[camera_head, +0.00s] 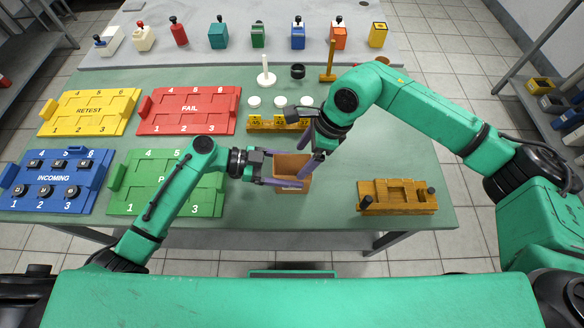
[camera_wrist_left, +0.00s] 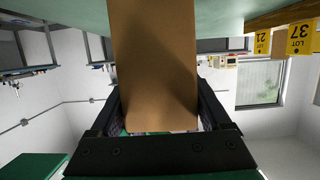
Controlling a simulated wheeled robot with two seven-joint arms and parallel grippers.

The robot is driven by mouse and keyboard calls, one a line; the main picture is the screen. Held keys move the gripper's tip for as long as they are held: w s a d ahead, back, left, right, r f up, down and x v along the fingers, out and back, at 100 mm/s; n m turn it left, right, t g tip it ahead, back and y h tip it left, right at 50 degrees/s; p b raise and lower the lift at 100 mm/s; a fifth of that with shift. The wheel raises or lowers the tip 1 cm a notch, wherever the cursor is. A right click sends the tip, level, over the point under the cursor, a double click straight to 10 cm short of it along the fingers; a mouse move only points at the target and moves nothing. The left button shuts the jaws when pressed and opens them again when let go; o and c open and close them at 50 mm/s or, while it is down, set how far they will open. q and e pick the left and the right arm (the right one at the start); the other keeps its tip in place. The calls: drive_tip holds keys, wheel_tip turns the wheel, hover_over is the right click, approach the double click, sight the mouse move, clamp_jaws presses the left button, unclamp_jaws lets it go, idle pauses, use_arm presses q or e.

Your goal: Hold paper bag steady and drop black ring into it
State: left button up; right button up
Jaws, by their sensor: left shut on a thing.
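The brown paper bag (camera_head: 291,163) stands with its mouth up near the front middle of the green table. My left gripper (camera_head: 295,170) is shut on the bag from the left, one finger along each side. In the left wrist view the bag (camera_wrist_left: 155,70) fills the space between the fingers. My right gripper (camera_head: 302,163) is by the bag's right upper edge, its purple fingers spread apart, with nothing clearly seen between them. A black ring-like piece (camera_head: 297,71) rests at the back of the table, beside a white post.
Behind the bag are a yellow lot-marked rack (camera_head: 262,123) and white discs (camera_head: 254,101). A wooden fixture (camera_head: 398,207) lies at right. Coloured trays, such as the green tray (camera_head: 205,205), fill the left. Table between bag and fixture is clear.

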drive_tip(key=v, duration=1.2)
idle(0.4)
use_arm(q)
drive_tip(key=o, duration=1.1)
drive_tip(key=shift+o, duration=0.2)
drive_tip(key=v, duration=1.2)
